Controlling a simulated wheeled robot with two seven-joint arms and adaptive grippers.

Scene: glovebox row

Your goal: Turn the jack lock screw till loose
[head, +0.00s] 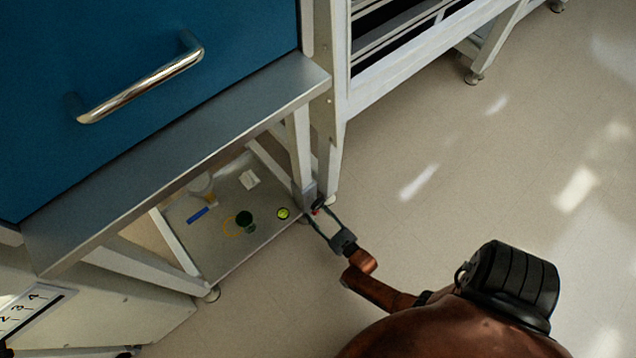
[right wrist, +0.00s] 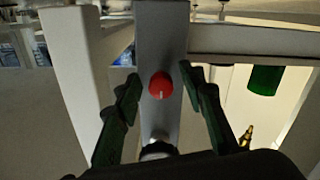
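The jack lock screw shows as a red knob (right wrist: 161,85) with a pale line on its face, on a grey upright post (right wrist: 161,35). In the head view it is a small red spot (head: 316,211) at the foot of the frame's corner leg. My right gripper (right wrist: 160,80) is open, with one finger on each side of the knob and a visible gap to each. In the head view the right gripper (head: 314,213) reaches the leg from the lower right. My left gripper is not in view.
The floor (head: 450,170) to the right is clear.

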